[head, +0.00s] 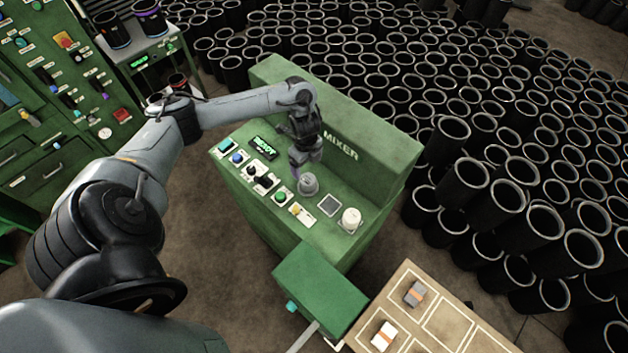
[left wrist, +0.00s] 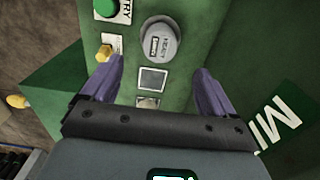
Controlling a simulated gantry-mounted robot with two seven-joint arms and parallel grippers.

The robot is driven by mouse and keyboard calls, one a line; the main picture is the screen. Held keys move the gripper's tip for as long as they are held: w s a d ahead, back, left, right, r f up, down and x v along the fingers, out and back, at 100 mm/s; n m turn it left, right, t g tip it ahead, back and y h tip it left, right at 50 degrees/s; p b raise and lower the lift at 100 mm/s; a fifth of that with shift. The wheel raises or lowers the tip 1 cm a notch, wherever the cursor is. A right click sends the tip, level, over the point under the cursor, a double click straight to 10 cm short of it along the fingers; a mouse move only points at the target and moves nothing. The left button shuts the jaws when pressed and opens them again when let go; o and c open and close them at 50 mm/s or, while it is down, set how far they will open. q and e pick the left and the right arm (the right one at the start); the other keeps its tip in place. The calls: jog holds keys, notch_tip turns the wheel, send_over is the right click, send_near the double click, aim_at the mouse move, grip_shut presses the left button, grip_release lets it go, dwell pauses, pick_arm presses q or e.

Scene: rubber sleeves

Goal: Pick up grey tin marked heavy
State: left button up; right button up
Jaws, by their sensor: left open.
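A grey tin (head: 308,185) stands upright on the sloping green mixer panel. In the left wrist view the grey tin (left wrist: 160,42) shows from above with a dark label on its top, too small to read for sure. My left gripper (head: 302,165) is open and empty, just above and behind the tin. In the left wrist view its purple fingers (left wrist: 160,66) are spread, with the tin just beyond the fingertips, not between them. My right gripper does not show.
Buttons and switches, including a green button (head: 281,198), line the panel's front. The green mixer back wall (head: 350,140) rises behind. A tan board (head: 450,325) stands lower right. Many black sleeves crowd the floor.

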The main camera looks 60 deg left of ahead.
aim_at(308, 179)
pick_arm(q)
jog(key=f, duration=0.3)
jog(key=shift+s+d+f+b, duration=0.2)
jog(key=shift+f+b, duration=0.1)
jog(key=shift+f, duration=0.1)
jog(key=shift+w+a+f, duration=0.1)
jog(key=shift+w+f, duration=0.05)
jog(key=shift+f, duration=1.35)
jog(key=shift+w+a+f, duration=0.1)
jog(key=shift+f, duration=1.35)
jog(key=c, duration=1.3)
jog(key=shift+o, duration=0.2)
jog(key=shift+r, duration=0.1)
